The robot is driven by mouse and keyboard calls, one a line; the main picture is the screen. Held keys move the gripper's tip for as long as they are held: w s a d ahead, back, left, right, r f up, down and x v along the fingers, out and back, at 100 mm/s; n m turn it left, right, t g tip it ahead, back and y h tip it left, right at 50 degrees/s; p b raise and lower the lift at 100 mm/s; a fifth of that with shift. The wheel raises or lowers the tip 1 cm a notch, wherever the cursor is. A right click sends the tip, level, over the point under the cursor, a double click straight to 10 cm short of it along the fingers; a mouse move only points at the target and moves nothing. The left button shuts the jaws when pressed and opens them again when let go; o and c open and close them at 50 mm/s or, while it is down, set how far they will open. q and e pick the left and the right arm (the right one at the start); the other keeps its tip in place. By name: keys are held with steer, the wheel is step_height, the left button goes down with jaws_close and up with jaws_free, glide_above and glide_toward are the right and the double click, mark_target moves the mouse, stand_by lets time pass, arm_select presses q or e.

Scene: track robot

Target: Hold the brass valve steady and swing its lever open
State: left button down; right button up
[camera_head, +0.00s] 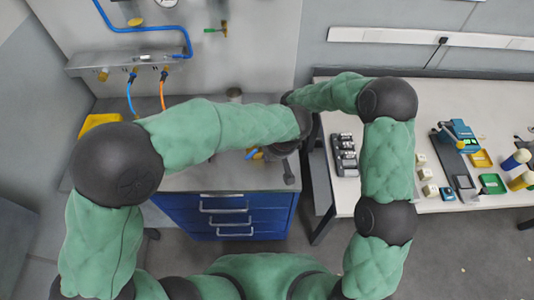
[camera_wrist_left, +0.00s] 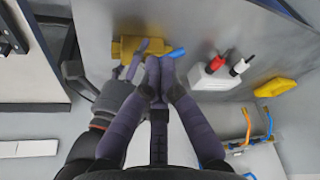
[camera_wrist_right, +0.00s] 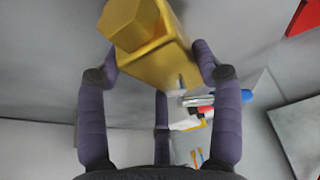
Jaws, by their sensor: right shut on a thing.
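The brass valve (camera_wrist_right: 160,45) fills the upper middle of the right wrist view, a blocky body with a hexagonal end. My right gripper (camera_wrist_right: 185,70) is shut around its body, a finger on each side. In the left wrist view the valve (camera_wrist_left: 130,47) is at upper middle, with my right gripper beside it at left. Its lever's blue end (camera_wrist_left: 173,53) points right. My left gripper (camera_wrist_left: 158,65) has its fingertips close together, right by the lever; whether they touch it is unclear. In the head view the arms hide most of both grippers.
A white block with red and black tops (camera_wrist_left: 212,72) and a yellow item (camera_wrist_left: 275,87) stand nearby. Blue and orange hoses (camera_head: 162,95) hang from a wall shelf. A blue drawer cabinet (camera_head: 225,212) is below. A bench with tools (camera_head: 450,205) is at right.

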mark_target(248, 156)
arm_select(q)
steer(key=x, duration=0.8)
steer(key=shift+w+a+f, duration=0.1)
steer(key=shift+w+a, duration=0.75)
steer(key=shift+w+a+f, duration=0.1)
steer(key=shift+w+a, duration=0.4)
steer(key=shift+w, duration=0.05)
steer(key=shift+w+a+m, duration=0.2)
steer(key=shift+a+m, duration=0.3)
steer(key=shift+m, duration=0.3)
steer(key=shift+w+a+m+t+h, duration=0.15)
steer(key=shift+w+a+m+h, duration=0.15)
steer(key=shift+m, duration=0.25)
steer(key=shift+w+a+m+t+h, duration=0.2)
steer(key=shift+a+m, duration=0.15)
steer(key=shift+m, duration=0.2)
steer(key=shift+w+a+m, duration=0.2)
steer(key=shift+a+m, duration=0.05)
steer(key=shift+m, duration=0.15)
steer(key=shift+w+a, duration=0.2)
steer(key=shift+a, duration=0.05)
steer(key=shift+d, duration=0.1)
